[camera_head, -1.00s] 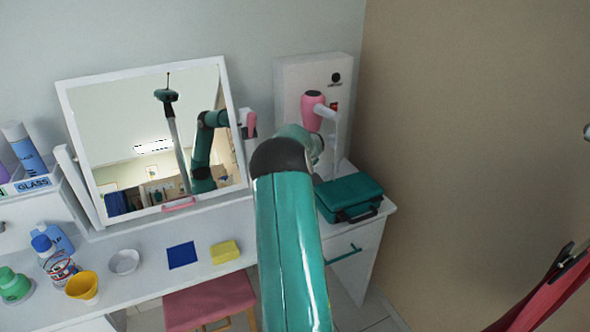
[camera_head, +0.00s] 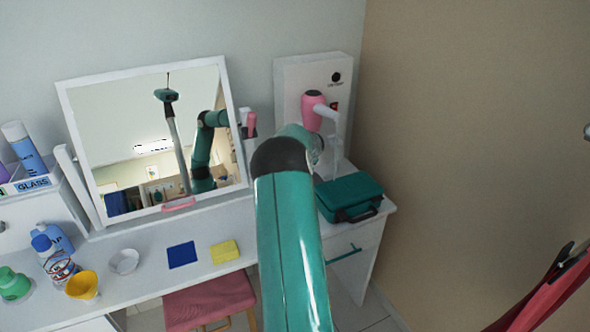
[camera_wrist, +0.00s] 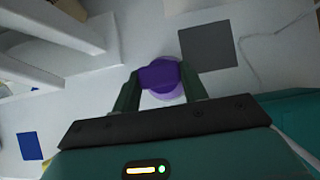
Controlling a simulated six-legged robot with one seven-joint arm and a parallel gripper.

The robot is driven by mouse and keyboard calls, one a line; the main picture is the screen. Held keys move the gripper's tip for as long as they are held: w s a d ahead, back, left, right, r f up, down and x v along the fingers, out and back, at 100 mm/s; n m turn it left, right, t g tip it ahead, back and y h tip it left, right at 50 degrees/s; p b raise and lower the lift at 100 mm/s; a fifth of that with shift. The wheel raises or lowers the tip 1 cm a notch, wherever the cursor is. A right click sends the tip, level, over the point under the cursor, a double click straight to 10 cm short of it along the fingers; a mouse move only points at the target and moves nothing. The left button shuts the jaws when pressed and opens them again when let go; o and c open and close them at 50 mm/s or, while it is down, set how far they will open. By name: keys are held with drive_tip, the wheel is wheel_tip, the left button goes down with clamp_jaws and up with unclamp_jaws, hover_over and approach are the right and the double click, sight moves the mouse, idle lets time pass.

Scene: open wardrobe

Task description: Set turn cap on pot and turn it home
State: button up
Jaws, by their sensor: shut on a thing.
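In the wrist view my gripper (camera_wrist: 160,80) is shut on a purple turn cap (camera_wrist: 158,75), with one finger on each side. A paler purple rounded shape, which looks like the pot (camera_wrist: 182,91), shows just behind and around the cap. The cap overlaps it, and I cannot tell whether the cap is seated on it. In the head view my own arm hides the gripper, cap and pot.
A dark grey square (camera_wrist: 208,45) lies beside the cap, with a thin cable to its right. The white-framed mirror (camera_head: 72,125), green case (camera_head: 350,193) and pink hair dryer (camera_head: 313,110) stand around my arm. Yellow (camera_head: 225,251) and blue (camera_head: 182,254) items lie in front.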

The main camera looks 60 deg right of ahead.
drive_tip(key=shift+f, duration=1.25)
drive_tip(key=o, duration=1.1)
drive_tip(key=v, duration=1.3)
drive_tip(key=shift+s+r, duration=0.2)
drive_tip(key=shift+r, duration=0.15)
